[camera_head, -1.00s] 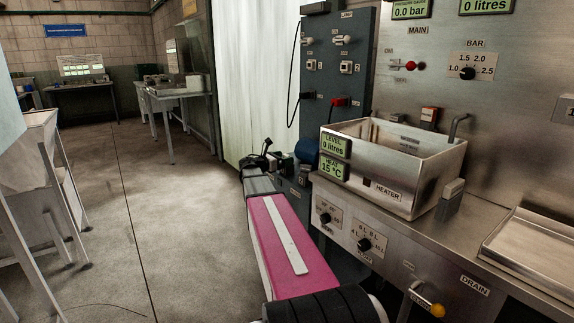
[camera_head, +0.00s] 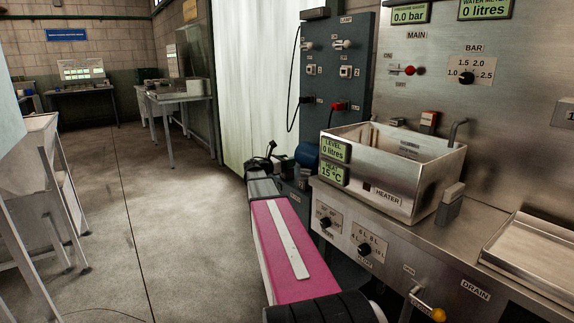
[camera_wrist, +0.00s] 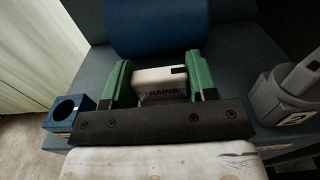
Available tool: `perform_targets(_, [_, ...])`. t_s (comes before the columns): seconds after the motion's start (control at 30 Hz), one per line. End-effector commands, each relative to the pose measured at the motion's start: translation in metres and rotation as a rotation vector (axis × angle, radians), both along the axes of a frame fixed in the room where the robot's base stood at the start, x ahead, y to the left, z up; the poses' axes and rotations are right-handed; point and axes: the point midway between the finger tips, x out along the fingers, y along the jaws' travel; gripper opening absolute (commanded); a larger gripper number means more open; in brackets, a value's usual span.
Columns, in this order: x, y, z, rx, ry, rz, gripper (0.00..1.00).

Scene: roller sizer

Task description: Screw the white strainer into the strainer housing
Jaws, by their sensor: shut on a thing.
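My gripper (camera_wrist: 160,82) has two green fingers, closed on the white strainer (camera_wrist: 160,74), a pale block whose lettering reads as part of "STRAINER". The fingers sit at its left and right sides. A large blue cylinder (camera_wrist: 155,25) lies just beyond the strainer; I cannot tell if it is the strainer housing or if they touch. In the head view, the blue cylinder (camera_head: 307,155) shows beside the far end of my arm; the strainer cannot be made out there.
A grey fitting marked 2 (camera_wrist: 290,95) is close on the right in the wrist view. In the head view, a metal heater tank (camera_head: 395,175) stands on the steel bench right of my arm. A dark panel (camera_head: 340,80) rises behind. Open floor (camera_head: 190,240) is on the left.

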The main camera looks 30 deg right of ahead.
Motion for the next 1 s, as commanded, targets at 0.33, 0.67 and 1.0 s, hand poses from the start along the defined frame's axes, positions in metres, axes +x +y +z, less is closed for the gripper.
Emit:
perform_targets(0.33, [0.000,0.000,0.037,-0.001,-0.003,0.000,0.28])
perform_targets(0.67, [0.002,0.058,0.071,-0.001,-0.001,0.002,0.28])
perform_targets(1.0, [0.004,0.106,0.101,0.000,-0.001,0.001,0.28])
